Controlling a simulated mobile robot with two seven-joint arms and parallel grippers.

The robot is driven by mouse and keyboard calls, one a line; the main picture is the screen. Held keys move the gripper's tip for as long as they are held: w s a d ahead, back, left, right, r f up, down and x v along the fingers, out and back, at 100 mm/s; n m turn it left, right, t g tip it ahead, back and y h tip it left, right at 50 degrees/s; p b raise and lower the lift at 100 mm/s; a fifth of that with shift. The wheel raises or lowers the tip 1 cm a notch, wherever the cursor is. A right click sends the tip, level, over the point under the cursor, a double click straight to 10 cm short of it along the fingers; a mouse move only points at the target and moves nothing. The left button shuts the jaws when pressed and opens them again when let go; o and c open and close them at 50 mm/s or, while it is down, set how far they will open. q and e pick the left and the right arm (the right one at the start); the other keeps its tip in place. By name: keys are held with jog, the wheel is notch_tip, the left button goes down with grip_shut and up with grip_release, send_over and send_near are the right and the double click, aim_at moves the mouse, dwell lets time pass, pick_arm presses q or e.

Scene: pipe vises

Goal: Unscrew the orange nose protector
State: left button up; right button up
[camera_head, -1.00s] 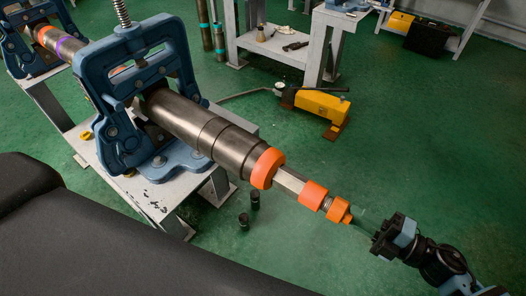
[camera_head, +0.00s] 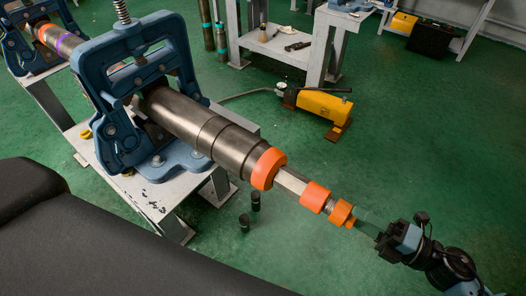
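A dark steel pipe (camera_head: 215,135) is held in the blue vise (camera_head: 117,140) and points down to the right. An orange collar (camera_head: 268,168) sits at its wide end, and a narrower shaft carries an orange ring (camera_head: 315,196). The orange nose protector (camera_head: 341,213) is at the tip of the shaft. My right gripper (camera_head: 361,216) is just beyond that tip, in line with the shaft. Its thin, see-through fingers reach close to the nose protector; whether they touch it or how wide they stand is unclear. My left gripper is not in view.
A second blue vise (camera_head: 35,42) holds another pipe at the upper left. A yellow pump (camera_head: 322,104) stands on the green floor behind the pipe. Small dark cylinders (camera_head: 244,222) stand below the pipe.

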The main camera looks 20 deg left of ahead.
jog(key=shift+d+f, duration=0.1)
jog(key=shift+d, duration=0.05)
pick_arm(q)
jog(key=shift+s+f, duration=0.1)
pick_arm(e)
jog(key=shift+v, duration=1.05)
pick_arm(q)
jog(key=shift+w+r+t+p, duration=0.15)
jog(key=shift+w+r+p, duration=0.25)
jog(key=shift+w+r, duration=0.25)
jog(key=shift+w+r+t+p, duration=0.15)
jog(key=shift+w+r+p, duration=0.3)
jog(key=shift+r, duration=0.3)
pick_arm(e)
jog(key=shift+f+m, duration=0.15)
jog(key=shift+m, duration=2.45)
